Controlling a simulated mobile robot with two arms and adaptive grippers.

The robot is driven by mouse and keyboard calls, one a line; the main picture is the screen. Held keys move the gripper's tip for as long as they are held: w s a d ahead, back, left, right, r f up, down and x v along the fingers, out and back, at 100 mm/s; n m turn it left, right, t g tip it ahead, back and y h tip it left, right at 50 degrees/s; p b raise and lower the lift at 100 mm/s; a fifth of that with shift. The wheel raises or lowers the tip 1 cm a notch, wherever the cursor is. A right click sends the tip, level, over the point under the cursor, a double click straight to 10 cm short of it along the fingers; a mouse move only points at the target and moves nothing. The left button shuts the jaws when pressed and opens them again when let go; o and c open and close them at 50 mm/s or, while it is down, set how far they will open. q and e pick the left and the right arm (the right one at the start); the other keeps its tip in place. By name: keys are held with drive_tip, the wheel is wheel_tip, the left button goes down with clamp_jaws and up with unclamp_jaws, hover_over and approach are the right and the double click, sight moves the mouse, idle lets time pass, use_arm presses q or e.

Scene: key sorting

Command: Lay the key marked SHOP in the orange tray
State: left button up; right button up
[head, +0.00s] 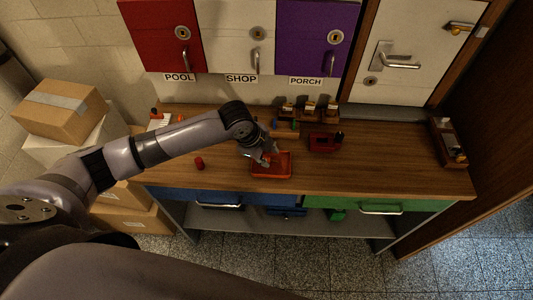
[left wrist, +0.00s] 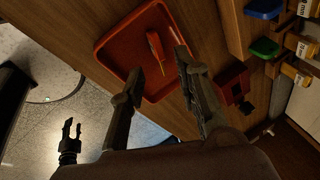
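The orange tray (head: 287,176) lies near the front edge of the wooden counter. In the left wrist view the tray (left wrist: 110,47) holds one slim orange item (left wrist: 156,50), which looks like a key with a tag; no marking on it is readable. My left gripper (head: 266,160) is over the tray. In the left wrist view its fingers (left wrist: 158,64) are spread apart on either side of the item, with nothing seen clamped. My right gripper (left wrist: 70,128) appears at the lower left of that view, above the floor, its two prongs apart and empty. It is outside the head view.
Behind the tray a rack (head: 308,108) carries tagged keys. A dark red holder (head: 322,143) stands to the right, a red cylinder (head: 199,163) to the left. A wooden box (head: 447,142) is at the far right. Cabinets labelled POOL, SHOP (head: 241,78) and PORCH hang behind.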

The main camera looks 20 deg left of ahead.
use_arm(q)
drive_tip(key=v, duration=1.2)
idle(0.3)
